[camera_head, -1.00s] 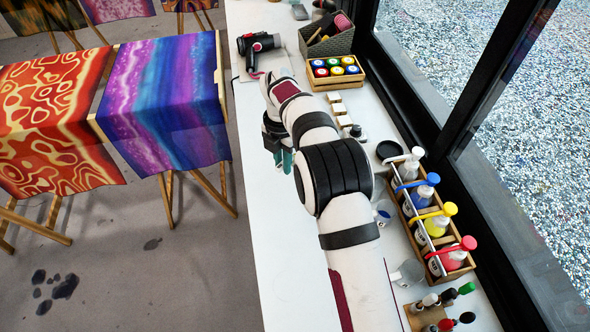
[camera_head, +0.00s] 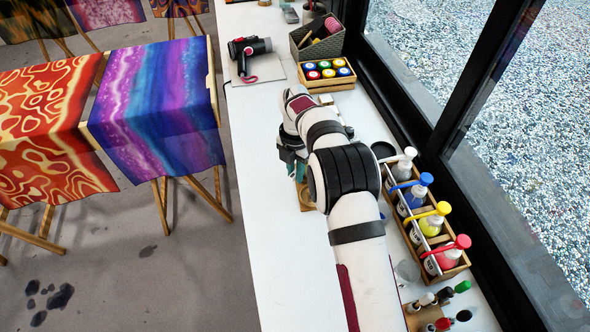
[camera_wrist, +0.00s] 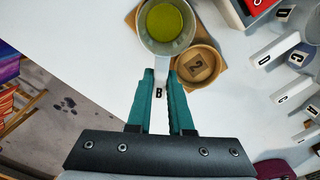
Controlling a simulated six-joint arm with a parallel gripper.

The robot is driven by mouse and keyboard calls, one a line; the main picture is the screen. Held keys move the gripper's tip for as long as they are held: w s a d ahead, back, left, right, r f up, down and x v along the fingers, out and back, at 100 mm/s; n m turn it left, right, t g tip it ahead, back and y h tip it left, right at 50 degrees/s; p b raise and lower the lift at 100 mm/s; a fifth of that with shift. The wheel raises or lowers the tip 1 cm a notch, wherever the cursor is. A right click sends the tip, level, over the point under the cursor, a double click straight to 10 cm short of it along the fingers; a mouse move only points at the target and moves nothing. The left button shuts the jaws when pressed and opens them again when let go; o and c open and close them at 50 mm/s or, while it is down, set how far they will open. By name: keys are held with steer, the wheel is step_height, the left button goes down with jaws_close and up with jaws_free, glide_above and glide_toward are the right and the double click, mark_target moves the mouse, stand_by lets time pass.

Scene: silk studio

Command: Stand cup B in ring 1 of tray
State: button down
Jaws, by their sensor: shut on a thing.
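In the wrist view, cup B (camera_wrist: 166,48) is a pale round cup with yellow-green liquid inside. Its handle strip, marked B, sits between the teal fingers of my gripper (camera_wrist: 160,80), which is shut on it. The wooden tray (camera_wrist: 222,57) lies beneath and beside the cup. A ring marked 2 (camera_wrist: 198,66) is visible and empty; the cup covers the other part of the tray, so ring 1 is hidden. I cannot tell whether the cup touches the tray. In the head view, my gripper (camera_head: 290,160) is just above the tray (camera_head: 305,196), and the cup is hidden.
White pieces lettered A, C and D (camera_wrist: 268,55) lie at the right of the wrist view. In the head view, a wooden bottle crate (camera_head: 428,228) stands right of my arm, and a box of jars (camera_head: 327,74) stands farther back. White table is clear to the left front.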

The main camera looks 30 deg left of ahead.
steer(key=shift+f, duration=0.35)
stand_by(0.3)
steer(key=c, duration=0.7)
jaws_free()
steer(key=shift+c, duration=0.2)
step_height(320, 180, up, 16)
steer(key=shift+o, duration=0.3)
steer(key=shift+f, duration=0.15)
